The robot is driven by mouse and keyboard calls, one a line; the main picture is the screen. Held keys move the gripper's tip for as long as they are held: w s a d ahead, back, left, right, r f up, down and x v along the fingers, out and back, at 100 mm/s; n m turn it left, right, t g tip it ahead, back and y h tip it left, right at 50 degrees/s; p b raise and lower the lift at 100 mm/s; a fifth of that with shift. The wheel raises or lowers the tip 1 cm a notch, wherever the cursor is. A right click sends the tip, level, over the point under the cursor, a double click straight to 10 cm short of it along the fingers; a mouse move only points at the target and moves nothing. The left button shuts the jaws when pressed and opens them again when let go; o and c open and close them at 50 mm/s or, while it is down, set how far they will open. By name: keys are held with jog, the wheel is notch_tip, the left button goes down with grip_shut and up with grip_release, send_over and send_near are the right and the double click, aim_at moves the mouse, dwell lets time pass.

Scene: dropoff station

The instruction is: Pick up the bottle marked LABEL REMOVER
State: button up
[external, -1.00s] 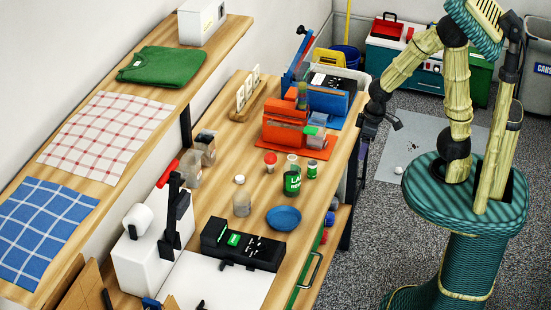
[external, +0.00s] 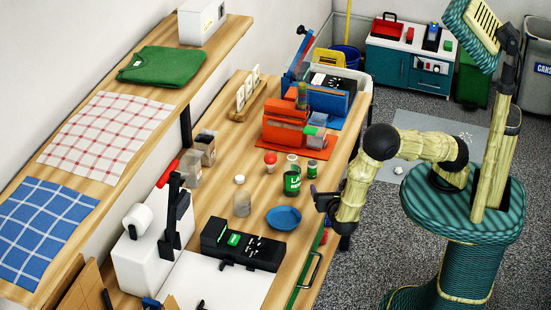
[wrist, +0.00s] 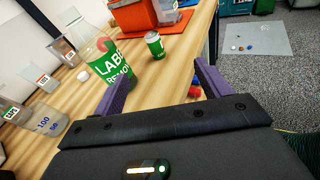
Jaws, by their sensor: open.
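The bottle marked LABEL REMOVER (external: 291,183) stands upright on the wooden bench, with a green label. In the wrist view, the bottle (wrist: 113,68) is just beyond my left finger, and the label reads "LABE" and "REMO" before its edge. My gripper (external: 318,195) is at the bench's front edge, to the right of the bottle and apart from it. In the wrist view, my gripper (wrist: 163,72) has its purple fingers spread wide with nothing between them. The bottle is left of the gap between the fingers.
A small green can (external: 312,169) stands just behind the bottle. A blue dish (external: 284,218) and a clear container (external: 241,203) are nearer the camera. A red-topped item (external: 270,162) stands to the left. An orange machine (external: 287,125) is farther back.

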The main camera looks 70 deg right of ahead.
aim_at(296, 183)
jog(key=a+n+t, duration=0.1)
jog(key=a+t, duration=0.1)
jog(key=w+a+f+n+t, duration=0.1)
jog(key=a+n+t, duration=0.1)
jog(key=a+n+t+y, duration=0.1)
jog(key=a, duration=0.2)
jog(key=shift+w+f+n+t, duration=0.3)
jog(key=shift+n+t, duration=0.1)
jog(key=shift+d, duration=0.1)
jog(key=p+x, duration=0.2)
jog(key=x, duration=1)
jog(key=shift+w, duration=0.15)
jog(key=shift+p, duration=0.3)
jog(key=p+x, duration=0.2)
jog(key=x, duration=0.2)
jog(key=shift+w+d+r, duration=0.15)
jog(key=shift+w+d, duration=0.1)
jog(key=shift+d, duration=0.05)
jog(key=shift+w+d, duration=0.1)
jog(key=shift+w, duration=0.05)
